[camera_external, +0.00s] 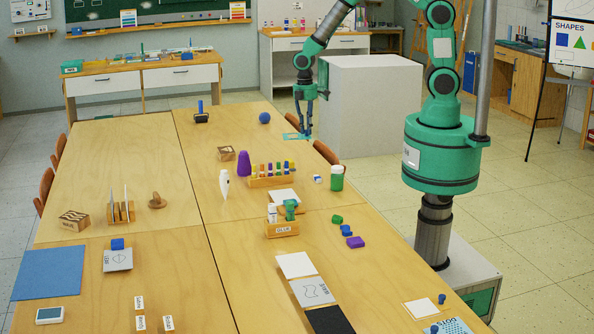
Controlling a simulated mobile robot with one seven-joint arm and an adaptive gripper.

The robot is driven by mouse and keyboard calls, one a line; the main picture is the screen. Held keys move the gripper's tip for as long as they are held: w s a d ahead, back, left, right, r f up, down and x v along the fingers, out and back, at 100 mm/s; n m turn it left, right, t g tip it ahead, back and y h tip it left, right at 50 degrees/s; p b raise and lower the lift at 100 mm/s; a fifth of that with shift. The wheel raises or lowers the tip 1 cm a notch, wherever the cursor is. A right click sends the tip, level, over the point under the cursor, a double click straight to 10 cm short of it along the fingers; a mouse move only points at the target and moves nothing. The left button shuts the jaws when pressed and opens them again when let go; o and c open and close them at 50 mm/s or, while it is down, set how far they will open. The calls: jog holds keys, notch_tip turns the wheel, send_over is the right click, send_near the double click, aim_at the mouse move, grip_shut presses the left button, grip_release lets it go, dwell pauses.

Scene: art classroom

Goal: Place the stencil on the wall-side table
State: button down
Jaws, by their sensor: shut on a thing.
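My gripper (304,122) is over the far right edge of the big wooden table, fingers pointing down. It is shut on a thin light-blue stencil (293,136), which shows just below and beside the fingertips. The fingers hide part of the stencil. I cannot tell whether it touches the tabletop. A wooden-topped table with white drawers (142,78) stands along the back wall at left. A green box and several small items lie along its top.
A large grey block (370,105) stands right of my gripper. Chairs line the left side.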

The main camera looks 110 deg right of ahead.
jog(key=w+a, duration=0.5)
jog(key=a, duration=0.6)
jog(key=w+a, duration=0.4)
jog(key=a, duration=2.9)
jog(key=s+a, duration=0.4)
jog(key=a, duration=0.6)
jog(key=s+a+n, duration=0.1)
jog(key=s+a, duration=0.4)
jog(key=a, duration=0.4)
jog(key=s+a, duration=0.4)
jog(key=a, duration=0.6)
jog(key=f, duration=1.1)
jog(key=shift+s+a, duration=0.1)
jog(key=shift+a, duration=0.1)
jog(key=shift+a, duration=0.1)
jog(key=w+a, duration=0.3)
jog(key=w+a+f, duration=0.1)
jog(key=w+a, duration=0.3)
jog(key=w+a+b, duration=0.1)
jog(key=w+a, duration=0.3)
jog(key=shift+a+f, duration=0.2)
jog(key=shift+f, duration=0.05)
jog(key=shift+f, duration=0.1)
